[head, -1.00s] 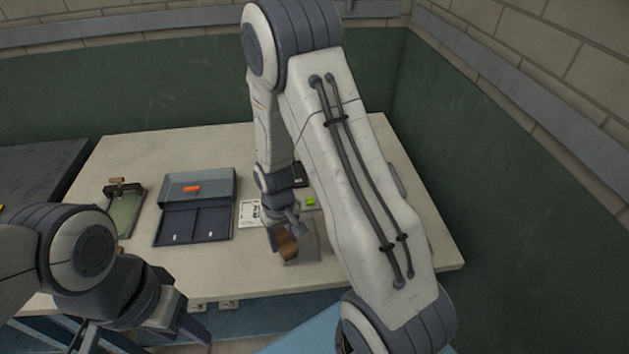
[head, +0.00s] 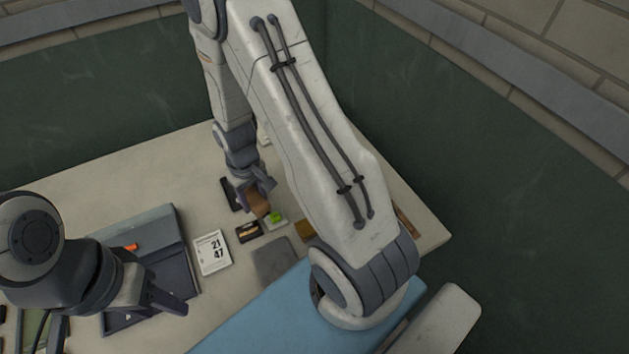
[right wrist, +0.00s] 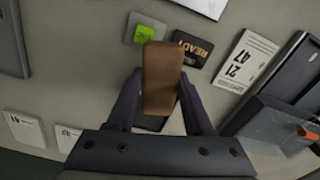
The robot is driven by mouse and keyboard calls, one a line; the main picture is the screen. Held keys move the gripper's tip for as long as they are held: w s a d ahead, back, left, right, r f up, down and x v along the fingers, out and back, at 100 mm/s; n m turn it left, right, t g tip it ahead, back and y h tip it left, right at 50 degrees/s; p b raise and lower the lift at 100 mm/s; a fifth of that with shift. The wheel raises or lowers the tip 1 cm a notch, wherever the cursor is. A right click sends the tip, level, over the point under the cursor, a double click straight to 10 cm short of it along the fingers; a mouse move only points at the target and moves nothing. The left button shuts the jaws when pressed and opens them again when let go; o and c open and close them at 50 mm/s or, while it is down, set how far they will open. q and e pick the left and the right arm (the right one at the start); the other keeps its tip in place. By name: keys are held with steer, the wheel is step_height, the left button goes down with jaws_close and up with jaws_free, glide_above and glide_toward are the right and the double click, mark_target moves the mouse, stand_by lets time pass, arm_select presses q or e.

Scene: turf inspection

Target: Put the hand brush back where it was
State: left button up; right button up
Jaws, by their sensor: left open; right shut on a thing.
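The hand brush shows as a brown, wooden-looking block (head: 258,204) in the head view. My right gripper (head: 260,190) is shut on it, above the back part of the pale table (head: 120,172). In the right wrist view the brush (right wrist: 161,78) stands out between the two fingers (right wrist: 158,100). It overlaps the near edge of a grey pad with a green piece (right wrist: 145,33) in that view. Any bristles are hidden, and I cannot tell whether it touches the table. My left gripper (head: 118,315) is open and empty at the lower left, in front of the dark case.
A black READY card (head: 248,232) and a white card reading 21 47 (head: 212,253) lie near the brush. A grey square plate (head: 275,262) lies bare in front. A dark flat object (head: 231,193) lies behind left. The dark case (head: 160,235) is further left.

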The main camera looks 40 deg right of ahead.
steer(key=s+d+r+n+b, duration=0.15)
steer(key=s+d, duration=0.25)
steer(key=d, duration=0.4)
steer(key=s+d+r+b, duration=0.1)
steer(key=s+d+r, duration=0.1)
steer(key=s+d, duration=0.35)
steer(key=s+d+r+b, duration=0.2)
steer(key=d, duration=0.7)
steer(key=w+a+f, duration=0.2)
steer(key=w, duration=0.1)
steer(key=w+a+f+p, duration=0.1)
steer(key=w+a+f, duration=0.1)
steer(key=w, duration=0.1)
steer(key=w+a+f+p, duration=0.1)
steer(key=w+a+f, duration=0.1)
steer(key=shift+w+a+f, duration=0.3)
steer(key=shift+w+f, duration=0.05)
steer(key=shift+w, duration=0.05)
step_height(320, 180, down, 4)
steer(key=shift+r+p, duration=0.1)
steer(key=shift+p, duration=0.45)
steer(key=shift+f, duration=0.2)
steer(key=shift+f, duration=0.15)
steer(key=o, duration=1.2)
